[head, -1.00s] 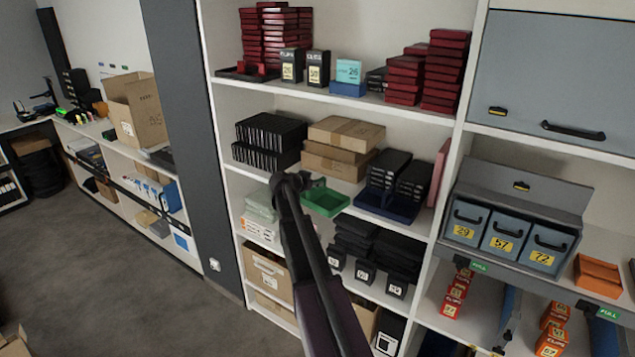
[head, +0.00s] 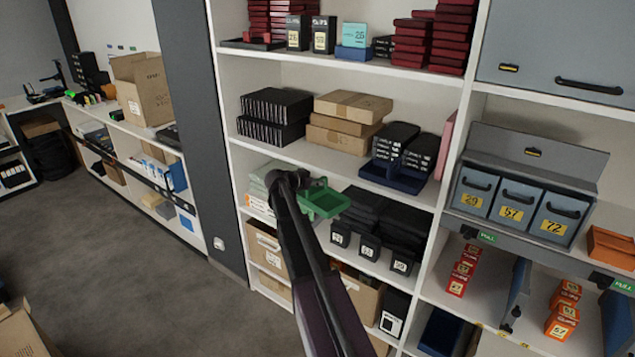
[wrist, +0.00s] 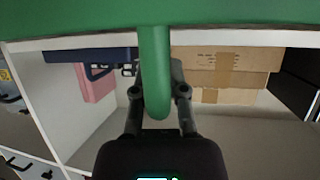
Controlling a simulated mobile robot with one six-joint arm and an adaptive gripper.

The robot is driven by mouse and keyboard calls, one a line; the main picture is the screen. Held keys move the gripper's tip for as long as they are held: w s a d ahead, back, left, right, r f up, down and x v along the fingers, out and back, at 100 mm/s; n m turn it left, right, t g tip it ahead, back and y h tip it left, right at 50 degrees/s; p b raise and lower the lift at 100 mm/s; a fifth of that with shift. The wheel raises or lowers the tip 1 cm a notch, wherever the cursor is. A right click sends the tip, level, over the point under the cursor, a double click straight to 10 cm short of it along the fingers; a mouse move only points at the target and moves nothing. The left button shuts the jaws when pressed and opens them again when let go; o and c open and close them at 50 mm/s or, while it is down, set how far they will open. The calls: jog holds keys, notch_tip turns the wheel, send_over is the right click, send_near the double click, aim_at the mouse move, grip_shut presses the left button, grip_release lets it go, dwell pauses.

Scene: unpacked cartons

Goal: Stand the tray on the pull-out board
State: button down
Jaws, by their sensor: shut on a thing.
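The green tray (head: 323,203) is in the air in front of the shelves in the head view. My gripper (head: 300,182) is at its left side. In the wrist view my gripper (wrist: 157,88) is shut on the tray's green handle (wrist: 154,60), and the tray body (wrist: 80,20) spans the top. The grey board (head: 545,255) with green PULL labels is at the right. Grey boxes numbered 29, 57 and 72 (head: 515,210) and an orange tray (head: 612,248) stand on or just above it.
Behind the green tray, shelves hold brown cartons (head: 348,118), a dark blue tray (head: 393,177) and black boxes (head: 370,225). An upright divider (head: 455,160) separates this bay from the board's bay. Open grey floor (head: 130,270) lies to the left.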

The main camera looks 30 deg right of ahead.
jog(key=s+a+f+b, duration=0.1)
jog(key=a+f+b, duration=0.1)
jog(key=f+b, duration=0.9)
jog(key=s+a+f+m+g+b, duration=0.1)
jog(key=a+f+b, duration=0.2)
jog(key=f+b, duration=0.7)
jog(key=s+a+f+b, duration=0.2)
jog(key=f+b, duration=0.9)
jog(key=f, duration=0.1)
jog(key=shift+a+f+g+b, duration=0.15)
jog(key=shift+a+g+b, duration=0.15)
jog(key=shift+a, duration=0.05)
jog(key=shift+h, duration=0.3)
